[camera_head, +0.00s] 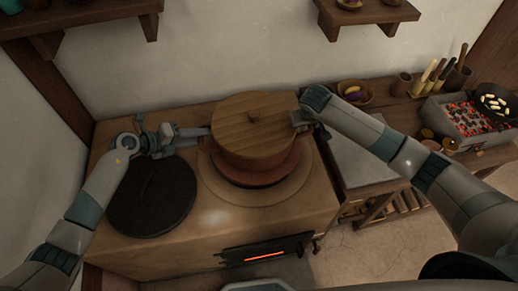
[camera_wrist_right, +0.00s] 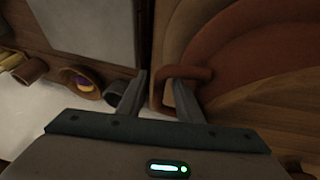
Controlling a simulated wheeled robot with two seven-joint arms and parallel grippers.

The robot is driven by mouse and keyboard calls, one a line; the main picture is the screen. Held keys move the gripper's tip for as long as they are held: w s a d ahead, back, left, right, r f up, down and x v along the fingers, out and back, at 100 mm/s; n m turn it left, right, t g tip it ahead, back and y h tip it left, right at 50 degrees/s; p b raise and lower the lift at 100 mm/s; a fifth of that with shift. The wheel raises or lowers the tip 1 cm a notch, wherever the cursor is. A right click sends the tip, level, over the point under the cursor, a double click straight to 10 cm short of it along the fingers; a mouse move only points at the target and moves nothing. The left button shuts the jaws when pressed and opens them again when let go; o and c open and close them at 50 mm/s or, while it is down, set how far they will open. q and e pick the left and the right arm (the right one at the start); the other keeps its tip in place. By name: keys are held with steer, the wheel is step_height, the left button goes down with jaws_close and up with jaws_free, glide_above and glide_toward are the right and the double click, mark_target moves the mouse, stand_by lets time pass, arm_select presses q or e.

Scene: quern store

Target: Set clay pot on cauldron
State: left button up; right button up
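The clay pot (camera_head: 262,162), reddish brown under a flat wooden lid (camera_head: 240,121), is upright over the round ringed opening (camera_head: 212,180) of the stove top. I cannot tell whether its base touches. My left gripper (camera_head: 198,132) is at the pot's left side, where its handle is mostly hidden. My right gripper (camera_head: 300,120) is at the right side. In the right wrist view its fingers (camera_wrist_right: 158,78) straddle the bar of the loop handle (camera_wrist_right: 156,92), one finger inside the loop, with a gap showing. I see no separate cauldron clearly.
A round black plate (camera_head: 152,196) covers the stove's left side. A glowing slot (camera_head: 264,255) is in its front. At right are a side table (camera_head: 362,165), a bowl (camera_head: 354,92) and a coal grill (camera_head: 468,118) with a pan (camera_head: 494,102). Shelves (camera_head: 75,17) hang above.

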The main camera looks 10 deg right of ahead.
arm_select(q)
steer(key=s+a+r, duration=0.3)
steer(key=shift+s+a+r, duration=0.35)
arm_select(e)
steer(key=shift+r, duration=0.1)
stand_by(0.3)
steer(key=s+d+v, duration=0.1)
steer(key=d+v, duration=0.1)
steer(key=v, duration=1)
steer(key=shift+s+a, duration=0.35)
steer(key=shift+a, duration=0.05)
